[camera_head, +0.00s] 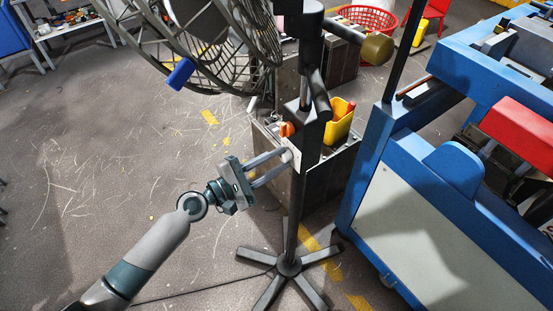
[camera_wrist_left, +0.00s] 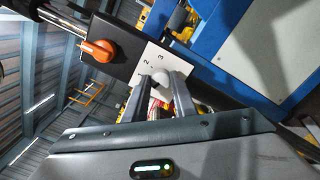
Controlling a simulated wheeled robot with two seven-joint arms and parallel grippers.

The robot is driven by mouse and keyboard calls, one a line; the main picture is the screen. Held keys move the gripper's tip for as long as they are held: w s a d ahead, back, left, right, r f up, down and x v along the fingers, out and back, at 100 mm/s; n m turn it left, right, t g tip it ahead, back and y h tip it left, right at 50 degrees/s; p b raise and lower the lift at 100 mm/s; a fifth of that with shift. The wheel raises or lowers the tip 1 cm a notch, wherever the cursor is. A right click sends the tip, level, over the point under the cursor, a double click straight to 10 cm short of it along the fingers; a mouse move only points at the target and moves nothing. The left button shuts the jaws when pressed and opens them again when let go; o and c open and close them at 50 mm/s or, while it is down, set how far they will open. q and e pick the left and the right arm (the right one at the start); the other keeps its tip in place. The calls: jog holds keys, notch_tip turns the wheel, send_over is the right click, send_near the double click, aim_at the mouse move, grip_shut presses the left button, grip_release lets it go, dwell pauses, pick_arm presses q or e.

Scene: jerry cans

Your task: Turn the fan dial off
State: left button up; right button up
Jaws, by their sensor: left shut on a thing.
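The fan (camera_head: 240,40) stands on a dark pole with a star-shaped base (camera_head: 289,266). A pale round dial (camera_wrist_left: 161,79) sits on this plate. My left gripper (camera_head: 285,158) reaches the box from the left. Its fingers (camera_wrist_left: 162,84) are shut on the dial, one on each side, and hide part of the plate. An orange knob (camera_wrist_left: 100,50) on the same box is apart from the fingers; it also shows in the head view (camera_head: 287,129). My right gripper is not in view.
A metal box (camera_head: 335,165) with a yellow bin (camera_head: 340,120) stands behind the pole. A large blue machine (camera_head: 420,190) fills the right side. The fan cage with a blue piece (camera_head: 180,74) hangs above my arm. The floor at left is clear.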

pick_arm(q)
jog(key=shift+f, duration=0.1)
jog(key=o, duration=1)
jog(key=shift+o, duration=0.2)
jog(key=shift+b+v, duration=0.35)
jog(key=shift+v, duration=0.45)
jog(key=b+v, duration=0.7)
jog(key=v, duration=0.9)
jog(key=shift+w, duration=0.1)
